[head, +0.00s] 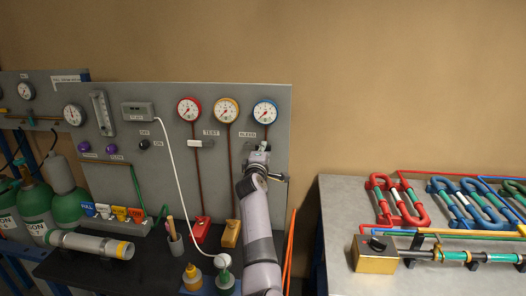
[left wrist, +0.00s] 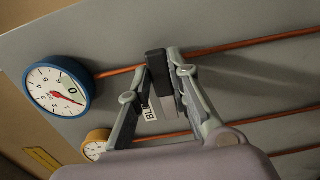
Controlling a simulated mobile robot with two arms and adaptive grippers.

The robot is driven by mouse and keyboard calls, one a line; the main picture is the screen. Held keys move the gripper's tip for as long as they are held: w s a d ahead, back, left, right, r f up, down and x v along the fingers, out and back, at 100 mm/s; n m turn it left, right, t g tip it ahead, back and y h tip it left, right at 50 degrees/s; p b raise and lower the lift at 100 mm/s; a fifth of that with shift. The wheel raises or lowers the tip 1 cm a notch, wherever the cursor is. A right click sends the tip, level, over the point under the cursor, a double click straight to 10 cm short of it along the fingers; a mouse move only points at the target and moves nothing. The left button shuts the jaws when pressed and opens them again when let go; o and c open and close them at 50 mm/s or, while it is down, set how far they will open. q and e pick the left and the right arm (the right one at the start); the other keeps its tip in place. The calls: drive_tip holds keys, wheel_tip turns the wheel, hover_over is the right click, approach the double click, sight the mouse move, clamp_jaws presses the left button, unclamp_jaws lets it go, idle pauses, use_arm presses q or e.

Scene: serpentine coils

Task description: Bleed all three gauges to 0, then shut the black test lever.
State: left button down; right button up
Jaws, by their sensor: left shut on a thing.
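Three round gauges hang on the grey panel: red-rimmed (head: 188,109), yellow-rimmed (head: 227,110) and blue-rimmed (head: 265,112). The yellow gauge (left wrist: 97,144) is partly hidden there. A pale horizontal lever (head: 201,143) sits beside the TEST label, below the red gauge. My left gripper (head: 260,155) is below the blue gauge, shut on a dark lever handle (left wrist: 156,66) at the partly hidden BLEED label. My right gripper is not in view.
Red (head: 201,231) and yellow (head: 231,235) blocks stand at the pipe bottoms. A grey table (head: 337,215) at right holds coloured coils (head: 395,199) and a brass block (head: 374,255).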

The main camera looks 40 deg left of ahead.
use_arm(q)
drive_tip(key=shift+r, duration=0.2)
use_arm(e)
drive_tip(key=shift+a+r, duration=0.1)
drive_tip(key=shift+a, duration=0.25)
use_arm(q)
drive_tip(key=c, duration=1.5)
unclamp_jaws()
drive_tip(key=shift+f, duration=0.1)
drive_tip(key=v, duration=0.7)
drive_tip(key=shift+s+d, duration=0.1)
drive_tip(key=shift+s, duration=0.15)
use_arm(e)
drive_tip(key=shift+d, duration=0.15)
